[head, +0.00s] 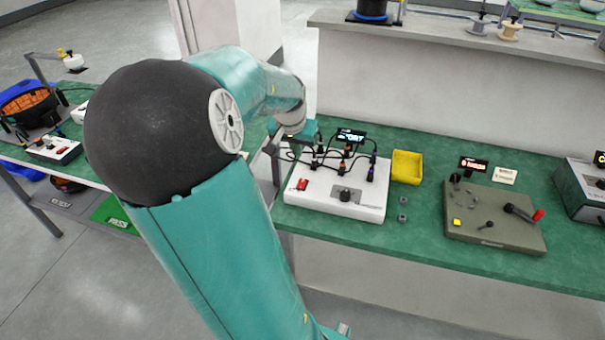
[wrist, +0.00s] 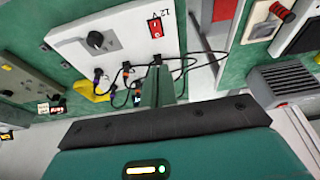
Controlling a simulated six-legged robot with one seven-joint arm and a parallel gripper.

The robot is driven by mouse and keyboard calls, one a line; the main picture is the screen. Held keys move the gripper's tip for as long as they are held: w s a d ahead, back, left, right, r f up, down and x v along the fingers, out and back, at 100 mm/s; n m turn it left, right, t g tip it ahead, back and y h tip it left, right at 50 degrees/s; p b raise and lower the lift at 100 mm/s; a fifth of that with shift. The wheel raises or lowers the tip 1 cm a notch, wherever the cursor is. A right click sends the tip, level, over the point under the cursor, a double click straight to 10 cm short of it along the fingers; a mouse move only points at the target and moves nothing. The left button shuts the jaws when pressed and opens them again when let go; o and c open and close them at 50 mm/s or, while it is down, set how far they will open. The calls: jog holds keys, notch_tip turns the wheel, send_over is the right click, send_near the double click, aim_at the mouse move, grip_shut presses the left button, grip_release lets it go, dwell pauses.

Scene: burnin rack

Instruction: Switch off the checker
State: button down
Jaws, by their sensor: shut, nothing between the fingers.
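No label I can read says checker. A white box (head: 335,190) stands on the green bench with a red rocker switch (head: 302,184), a black knob (head: 345,195), several cabled plugs and a small lit display (head: 351,135). In the wrist view the white box (wrist: 130,50) appears upside down, with the red switch (wrist: 156,27) beside a "12V" mark. I cannot tell which way the switch is set. My gripper (wrist: 168,82) is shut and empty, near the box's cabled edge and apart from the switch in the picture. In the head view my arm partly hides it.
A yellow bin (head: 407,167) stands right of the box, with two small grey cubes nearby. Further right are a grey-green panel (head: 480,232) with a red-tipped lever and a grey instrument (head: 585,185). Black cables (wrist: 190,62) loop close to my gripper. Another bench is at left.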

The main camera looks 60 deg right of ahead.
aim_at(302, 181)
jog(key=x, duration=1.3)
jog(key=shift+s+a+f, duration=0.1)
jog(key=shift+a, duration=0.2)
jog(key=shift+f, duration=0.45)
jog(key=shift+f, duration=0.2)
jog(key=shift+s+a, duration=0.1)
jog(key=shift+a, duration=0.65)
